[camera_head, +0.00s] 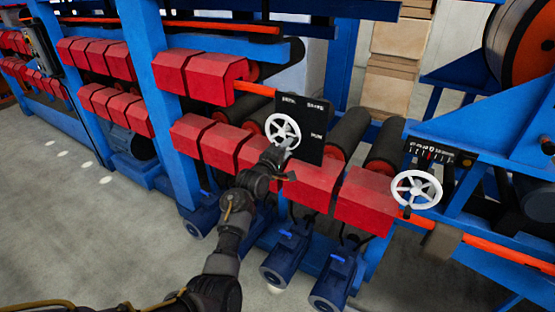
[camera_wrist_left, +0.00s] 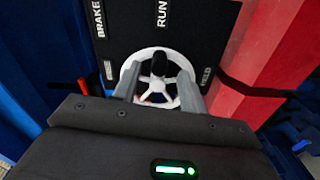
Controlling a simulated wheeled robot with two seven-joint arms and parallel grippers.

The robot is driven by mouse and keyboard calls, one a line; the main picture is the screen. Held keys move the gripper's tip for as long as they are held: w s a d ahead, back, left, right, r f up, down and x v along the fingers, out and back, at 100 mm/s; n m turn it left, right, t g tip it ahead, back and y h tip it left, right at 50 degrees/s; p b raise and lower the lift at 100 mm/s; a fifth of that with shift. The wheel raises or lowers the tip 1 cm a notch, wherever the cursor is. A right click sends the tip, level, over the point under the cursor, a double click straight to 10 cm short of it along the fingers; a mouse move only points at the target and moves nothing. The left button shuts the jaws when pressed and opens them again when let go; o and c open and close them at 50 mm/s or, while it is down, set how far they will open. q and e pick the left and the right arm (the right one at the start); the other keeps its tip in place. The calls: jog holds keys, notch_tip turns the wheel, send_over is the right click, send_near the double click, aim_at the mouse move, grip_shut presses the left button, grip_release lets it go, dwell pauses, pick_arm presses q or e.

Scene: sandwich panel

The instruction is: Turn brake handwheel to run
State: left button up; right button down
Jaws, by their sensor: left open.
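The brake handwheel (camera_head: 283,130) is a white spoked wheel on a black panel (camera_head: 316,128). The panel there reads BRAKE at upper left and RUN at top; smaller labels sit at either side of the wheel. My left gripper (camera_head: 281,150) is at the wheel's lower edge. My right gripper is out of view.
A second white handwheel (camera_head: 416,189) stands to the right below a black scale plate (camera_head: 440,152). Red blocks (camera_head: 262,155) run in a row close below the panel. Blue motors (camera_head: 287,254) sit low in front. Grey floor (camera_head: 110,225) is clear at the left.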

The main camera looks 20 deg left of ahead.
pick_arm(q)
jog(key=b+v, duration=0.1)
jog(key=v, duration=0.5)
jog(key=shift+s, duration=0.35)
jog(key=shift+a, duration=0.15)
notch_tip(320, 180, down, 22)
jog(key=s+d+m+g+y, duration=0.1)
jog(key=d+m+g, duration=0.15)
jog(key=m, duration=0.55)
jog(key=s+a+f+m+g+y+b, duration=0.1)
jog(key=s+f+m+g, duration=0.15)
jog(key=s+f, duration=0.65)
jog(key=s+a+f+m+g+y, duration=0.1)
jog(key=s+f+m+g, duration=0.15)
jog(key=s+f, duration=0.7)
jog(key=s+a+f+m+g, duration=0.25)
jog(key=s+f+g, duration=0.25)
jog(key=s+f, duration=1.45)
jog(key=s+a+f+g, duration=0.1)
jog(key=s+f, duration=0.1)
jog(key=s, duration=0.6)
jog(key=s+a+f+g+y+b, duration=0.1)
jog(key=s+a+f, duration=0.1)
jog(key=s, duration=0.7)
jog(key=s+a+f+g, duration=0.2)
jog(key=s, duration=0.7)
jog(key=shift+a+f+y+b, duration=0.2)
jog(key=shift+f+y+b, duration=0.1)
jog(key=shift+f, duration=0.05)
